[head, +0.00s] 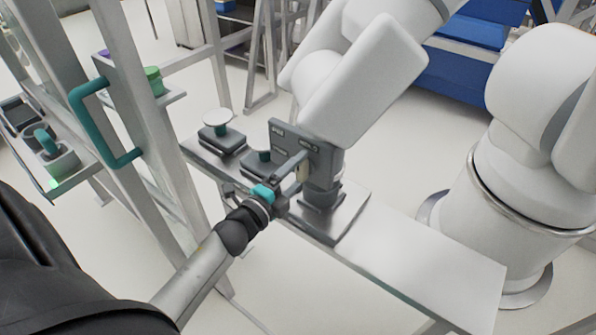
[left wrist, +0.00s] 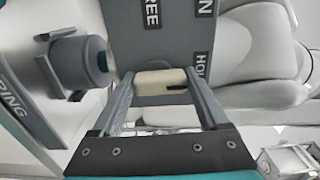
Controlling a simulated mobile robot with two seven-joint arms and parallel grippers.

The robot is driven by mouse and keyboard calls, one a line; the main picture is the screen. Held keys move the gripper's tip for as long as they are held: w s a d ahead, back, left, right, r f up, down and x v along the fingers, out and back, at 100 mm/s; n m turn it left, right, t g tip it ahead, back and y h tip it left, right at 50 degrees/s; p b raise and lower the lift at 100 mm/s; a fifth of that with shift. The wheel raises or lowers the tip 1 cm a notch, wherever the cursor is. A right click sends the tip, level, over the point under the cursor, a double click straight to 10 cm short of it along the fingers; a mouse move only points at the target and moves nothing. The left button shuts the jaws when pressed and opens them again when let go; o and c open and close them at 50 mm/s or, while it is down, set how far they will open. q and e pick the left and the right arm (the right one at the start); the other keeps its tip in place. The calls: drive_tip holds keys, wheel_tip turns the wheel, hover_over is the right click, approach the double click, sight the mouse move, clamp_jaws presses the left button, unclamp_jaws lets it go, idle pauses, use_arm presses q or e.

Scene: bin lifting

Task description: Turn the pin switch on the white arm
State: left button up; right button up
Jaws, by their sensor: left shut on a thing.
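The white arm (head: 365,75) comes down from the upper right over a narrow bench. A dark grey labelled plate (head: 318,148) is at its lower end; it also fills the top of the left wrist view (left wrist: 160,40), with partly cut-off lettering. The pin switch, a cream block with a dark slot (left wrist: 160,82), sits at the plate's edge; in the head view it is a small pale patch (head: 302,172). My left gripper (head: 290,178) is shut on it, one finger on each side (left wrist: 160,95). My right gripper is not in view.
The white bench (head: 430,260) has grey fixtures (head: 222,138) at its left end and is bare to the right. A metal frame with a teal handle (head: 85,115) stands at left. The white arm's thick base (head: 510,215) stands at right.

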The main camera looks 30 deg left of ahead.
use_arm(q)
drive_tip(key=shift+m, duration=0.3)
drive_tip(key=o, duration=1.2)
drive_tip(key=shift+o, duration=0.2)
drive_tip(key=s+a, duration=0.1)
drive_tip(key=s, duration=1.4)
drive_tip(key=shift+b, duration=0.3)
